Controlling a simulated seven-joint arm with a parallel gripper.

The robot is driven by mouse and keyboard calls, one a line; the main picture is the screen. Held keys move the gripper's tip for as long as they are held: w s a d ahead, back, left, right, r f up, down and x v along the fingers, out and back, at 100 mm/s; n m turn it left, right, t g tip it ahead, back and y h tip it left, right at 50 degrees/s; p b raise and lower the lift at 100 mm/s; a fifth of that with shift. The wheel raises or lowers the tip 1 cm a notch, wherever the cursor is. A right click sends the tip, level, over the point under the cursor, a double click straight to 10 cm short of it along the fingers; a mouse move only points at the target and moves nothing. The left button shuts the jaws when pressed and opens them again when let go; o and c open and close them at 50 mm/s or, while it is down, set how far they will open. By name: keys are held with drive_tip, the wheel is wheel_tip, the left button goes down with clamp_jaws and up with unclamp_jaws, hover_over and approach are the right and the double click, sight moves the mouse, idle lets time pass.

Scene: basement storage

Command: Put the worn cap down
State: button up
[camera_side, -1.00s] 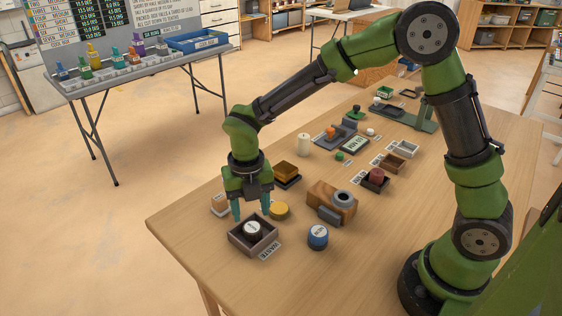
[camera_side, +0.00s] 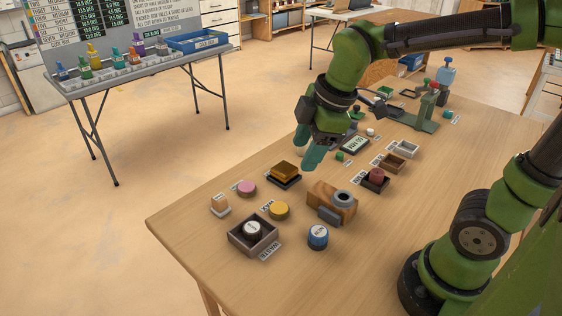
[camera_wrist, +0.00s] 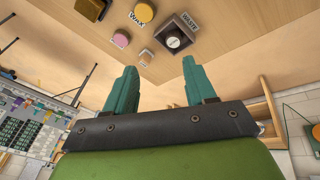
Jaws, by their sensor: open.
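A dark round cap with a pale labelled top (camera_side: 252,229) lies inside the open square tray (camera_side: 234,241) labelled WASTE near the table's front left corner. I take it to be the worn cap. The wrist view also shows the cap (camera_wrist: 173,42) in its tray (camera_wrist: 187,21), beyond my fingertips. My gripper (camera_side: 308,147) is open and empty, raised above the table and well apart from the tray. Its two teal fingers are spread in the wrist view (camera_wrist: 159,66).
A wooden block with a grey ring (camera_side: 332,198) stands to the right. Bare table lies along the front right.

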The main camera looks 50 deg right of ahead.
drive_tip(key=s+d+m+t, duration=0.1)
drive_tip(key=s+m, duration=0.2)
drive_tip(key=m, duration=0.4)
drive_tip(key=s+d+r+m+t+y, duration=0.1)
drive_tip(key=s+m, duration=0.3)
drive_tip(key=m, duration=0.4)
drive_tip(key=shift+d+r+t, duration=0.2)
drive_tip(key=shift+d+t, duration=0.5)
drive_tip(key=shift+d, duration=0.05)
